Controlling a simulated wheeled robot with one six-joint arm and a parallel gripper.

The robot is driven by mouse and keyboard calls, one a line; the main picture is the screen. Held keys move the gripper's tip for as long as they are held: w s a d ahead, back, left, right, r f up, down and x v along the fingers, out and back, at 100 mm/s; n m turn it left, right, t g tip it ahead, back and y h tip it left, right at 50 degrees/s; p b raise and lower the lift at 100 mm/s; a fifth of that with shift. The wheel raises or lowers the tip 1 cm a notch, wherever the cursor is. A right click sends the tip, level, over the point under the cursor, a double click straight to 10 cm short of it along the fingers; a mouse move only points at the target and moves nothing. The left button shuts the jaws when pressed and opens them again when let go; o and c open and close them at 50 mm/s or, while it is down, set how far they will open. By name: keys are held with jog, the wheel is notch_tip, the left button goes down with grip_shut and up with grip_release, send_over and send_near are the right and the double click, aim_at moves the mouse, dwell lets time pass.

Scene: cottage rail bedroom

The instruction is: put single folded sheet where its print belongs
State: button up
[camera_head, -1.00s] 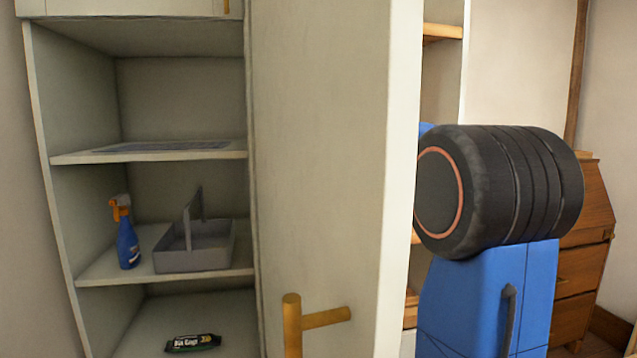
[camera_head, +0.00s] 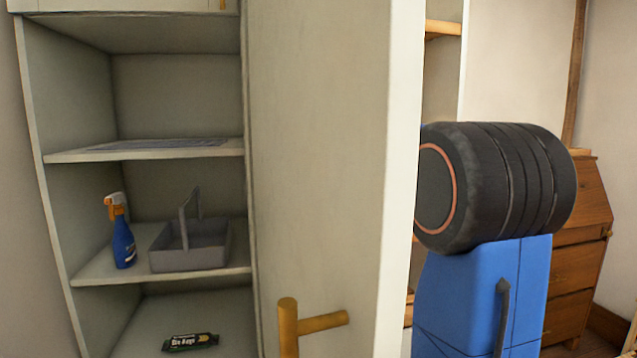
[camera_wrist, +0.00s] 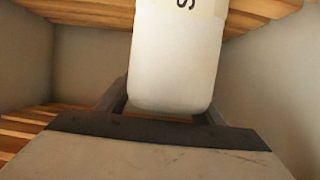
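A white, round-cornered bundle (camera_wrist: 178,60), which looks like the folded sheet, fills the upper middle of the wrist view. It has a cream band with a dark letter like an S, cut off by the top edge. My gripper (camera_wrist: 165,108) has one finger at each side of the bundle and appears shut on it; the fingertips are hidden. In the head view the gripper and bundle are hidden behind the open cupboard door (camera_head: 318,160).
Wooden slats (camera_wrist: 85,12) show above and at lower left, between pale walls (camera_wrist: 275,80). In the head view, the cupboard holds a flat grey item (camera_head: 160,144), a spray bottle (camera_head: 122,238), a grey caddy (camera_head: 190,255) and a bin-bags pack (camera_head: 190,342). A wooden bureau (camera_head: 580,260) stands right.

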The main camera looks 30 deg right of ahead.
jog(key=shift+r, duration=0.1)
jog(key=shift+s+r, duration=0.1)
jog(key=shift+s, duration=0.05)
jog(key=v, duration=1.1)
jog(key=shift+s, duration=0.35)
jog(key=shift+a+r, duration=0.1)
jog(key=shift+a, duration=0.05)
jog(key=s+a+f+n+g+y, duration=0.1)
jog(key=s+a+f+g, duration=0.2)
jog(key=s+a+f, duration=0.3)
jog(key=s+a+f+n+g+y, duration=0.1)
jog(key=s+a+f, duration=0.5)
jog(key=s+f, duration=0.8)
jog(key=s+a+f+n+g+y, duration=0.1)
jog(key=s+a+f+g, duration=0.3)
jog(key=s, duration=1.7)
notch_tip(320, 180, down, 6)
jog(key=a, duration=0.3)
jog(key=shift+g+y, duration=0.3)
jog(key=shift+y, duration=0.1)
